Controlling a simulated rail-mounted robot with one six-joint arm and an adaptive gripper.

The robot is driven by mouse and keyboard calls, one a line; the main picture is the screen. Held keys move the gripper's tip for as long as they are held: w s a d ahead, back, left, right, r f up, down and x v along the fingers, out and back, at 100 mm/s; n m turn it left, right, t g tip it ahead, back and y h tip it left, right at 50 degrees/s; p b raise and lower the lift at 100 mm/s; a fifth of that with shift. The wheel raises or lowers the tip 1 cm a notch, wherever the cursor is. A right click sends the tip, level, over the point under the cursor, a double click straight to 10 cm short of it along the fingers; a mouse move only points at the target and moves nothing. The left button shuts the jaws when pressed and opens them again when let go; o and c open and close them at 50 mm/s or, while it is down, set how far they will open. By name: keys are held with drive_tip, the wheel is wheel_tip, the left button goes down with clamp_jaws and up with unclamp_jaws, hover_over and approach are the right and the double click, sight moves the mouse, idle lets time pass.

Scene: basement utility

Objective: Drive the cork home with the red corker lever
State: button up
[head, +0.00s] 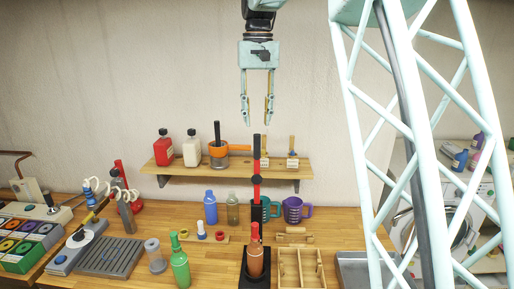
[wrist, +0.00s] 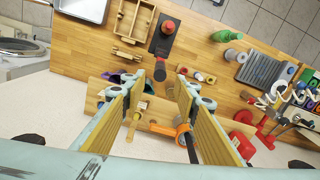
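The corker stands upright at the front middle of the bench, with a black base (head: 242,268) and a tall red lever (head: 257,160) with black parts, its tip pointing up. A reddish-brown bottle (head: 256,262) stands on its base; it shows from above in the wrist view (wrist: 168,27). I cannot make out the cork; the bottle's mouth is too small to tell. My gripper (head: 257,122) is open and empty, pointing down, above the lever tip in the head view and apart from it. Its spread fingers (wrist: 162,95) also show in the wrist view.
A wall shelf (head: 225,163) holds red and white bottles, an orange-handled pot and brushes. A green bottle (head: 180,262), blue bottle (head: 210,207), mugs (head: 293,210) and a wooden divided tray (head: 301,270) stand around the corker. The air around my gripper is clear.

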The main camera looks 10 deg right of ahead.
sight(257, 147)
wheel_tip(257, 147, down, 11)
drive_tip(key=shift+r, duration=0.1)
idle(0.5)
clamp_jaws()
